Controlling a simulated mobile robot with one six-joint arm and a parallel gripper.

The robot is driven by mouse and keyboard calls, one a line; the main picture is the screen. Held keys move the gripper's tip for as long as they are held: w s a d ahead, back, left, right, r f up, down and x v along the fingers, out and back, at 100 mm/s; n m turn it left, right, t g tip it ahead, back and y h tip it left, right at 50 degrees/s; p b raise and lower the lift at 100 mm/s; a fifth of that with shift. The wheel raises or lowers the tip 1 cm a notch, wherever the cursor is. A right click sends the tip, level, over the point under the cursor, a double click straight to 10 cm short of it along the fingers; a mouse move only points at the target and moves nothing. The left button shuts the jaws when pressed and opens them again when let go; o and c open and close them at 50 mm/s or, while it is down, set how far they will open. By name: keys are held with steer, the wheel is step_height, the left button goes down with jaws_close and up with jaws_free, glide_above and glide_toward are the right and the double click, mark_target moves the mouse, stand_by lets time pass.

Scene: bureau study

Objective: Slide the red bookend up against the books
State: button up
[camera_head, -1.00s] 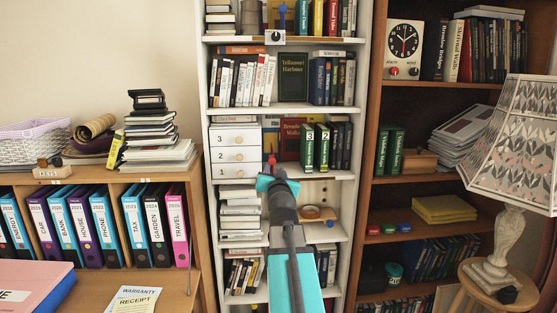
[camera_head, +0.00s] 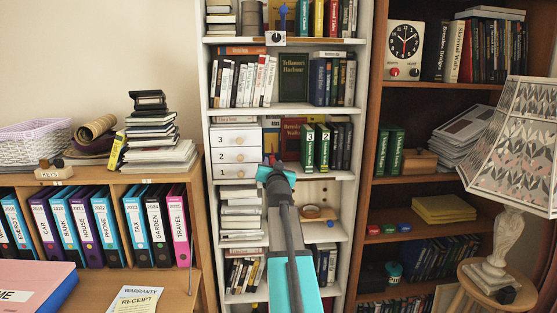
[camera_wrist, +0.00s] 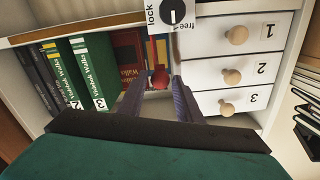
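The red bookend shows as a small red knob (camera_wrist: 160,78) in the wrist view, just at my gripper's fingertips; the rest of it is mostly hidden. In the head view a bit of red (camera_head: 272,158) shows above my gripper (camera_head: 268,165). My gripper's two dark fingers (camera_wrist: 160,88) are apart, one on each side of the knob; contact cannot be told. The books include dark red ones (camera_head: 292,132) and green numbered volumes (camera_head: 308,147), right of the bookend in the head view and left of it in the upside-down wrist view.
White numbered drawers (camera_head: 236,139) stand close on the bookend's left in the head view. Another dial (camera_head: 275,37) is on a higher shelf. A lamp (camera_head: 518,140) stands at right.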

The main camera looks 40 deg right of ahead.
steer(key=shift+x, duration=1.7)
